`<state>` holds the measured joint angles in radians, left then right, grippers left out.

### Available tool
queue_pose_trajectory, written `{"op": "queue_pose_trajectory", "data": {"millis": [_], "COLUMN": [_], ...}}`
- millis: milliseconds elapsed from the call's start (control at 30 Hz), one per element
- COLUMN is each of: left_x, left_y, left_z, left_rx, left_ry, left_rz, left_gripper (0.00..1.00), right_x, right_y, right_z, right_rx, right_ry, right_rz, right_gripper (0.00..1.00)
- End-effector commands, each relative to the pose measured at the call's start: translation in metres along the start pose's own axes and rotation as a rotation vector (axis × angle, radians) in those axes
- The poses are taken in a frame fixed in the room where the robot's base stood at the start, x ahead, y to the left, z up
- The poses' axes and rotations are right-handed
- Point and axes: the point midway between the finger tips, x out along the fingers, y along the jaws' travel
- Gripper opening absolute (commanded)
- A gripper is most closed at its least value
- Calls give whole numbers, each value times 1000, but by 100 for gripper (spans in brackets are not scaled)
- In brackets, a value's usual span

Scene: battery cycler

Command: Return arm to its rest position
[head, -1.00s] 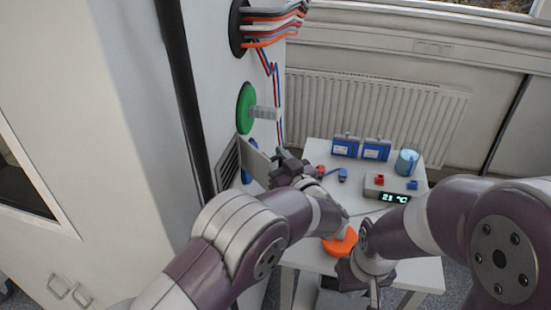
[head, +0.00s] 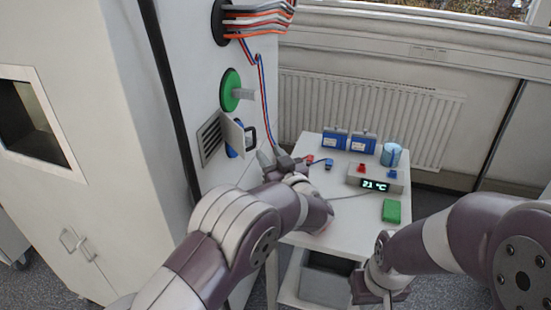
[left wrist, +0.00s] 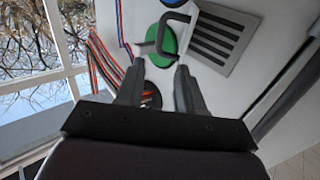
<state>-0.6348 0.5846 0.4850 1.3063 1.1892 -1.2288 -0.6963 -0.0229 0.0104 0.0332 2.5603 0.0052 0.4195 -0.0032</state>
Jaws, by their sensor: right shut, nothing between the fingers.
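My left gripper (head: 283,158) is at the cabinet side of the small table, near the blue and red plugs. In the left wrist view its two fingers (left wrist: 160,72) stand apart with nothing seen between them. They point towards the wall with the green disc (left wrist: 162,42) and a dark handle (left wrist: 178,18). My right gripper (head: 376,294) is low at the front right of the table, shut and empty, pointing down. My left forearm hides part of the table's front left.
The white table (head: 350,215) holds a grey box with a lit display (head: 376,184), a green block (head: 391,211), two blue modules (head: 348,142) and a blue cup (head: 391,155). A louvred vent (head: 209,138) and open flap (head: 232,134) are on the cabinet. A dark bin (head: 326,277) sits below.

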Motion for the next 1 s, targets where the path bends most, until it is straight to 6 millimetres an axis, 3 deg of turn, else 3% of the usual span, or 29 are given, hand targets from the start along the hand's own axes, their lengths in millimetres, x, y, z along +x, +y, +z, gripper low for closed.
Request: {"op": "queue_pose_trajectory", "data": {"millis": [433, 467, 533, 600, 633, 667, 700, 767, 800, 900, 1000], "left_x": [0, -1, -12, -45, -62, -79, -103, -134, -153, -193, -221], "left_y": [5, 13, 36, 52, 46, 31, -1, -54, -90, -176, -243], "left_z": [6, 11, 45, 88, 104, 120, 136, 148, 152, 151, 142], "left_rx": [-40, -60, -59, -14, 15, 53, 112, 193, 242, 347, 411], "left_ry": [-28, -56, -176, -394, -515, -646, -818, -1023, -1137, -1351, -1467], "left_rz": [26, 65, 215, 428, 505, 565, 612, 626, 614, 551, 481], "left_gripper": [37, 37, 37, 37, 37, 37, 37, 37, 37, 37, 37], "right_x": [0, 0, 0, 0, 1, 2, 3, 4, 5, 7, 9], "right_y": [0, 0, 0, 0, 0, 0, 0, 0, 0, 0, 0], "right_z": [0, 0, 0, 0, 0, 0, 0, 0, 0, 1, 1], "right_rx": [0, 0, 0, 0, 0, 0, 0, 0, 0, 0, 0], "right_ry": [0, 0, 0, 0, 0, 0, 0, 0, 0, 0, 0], "right_rz": [0, 0, 0, 0, 0, 0, 0, 0, 0, 0, 0], "right_gripper": [0, 0, 0, 0, 0, 0, 0, 0, 0, 0, 0]}}
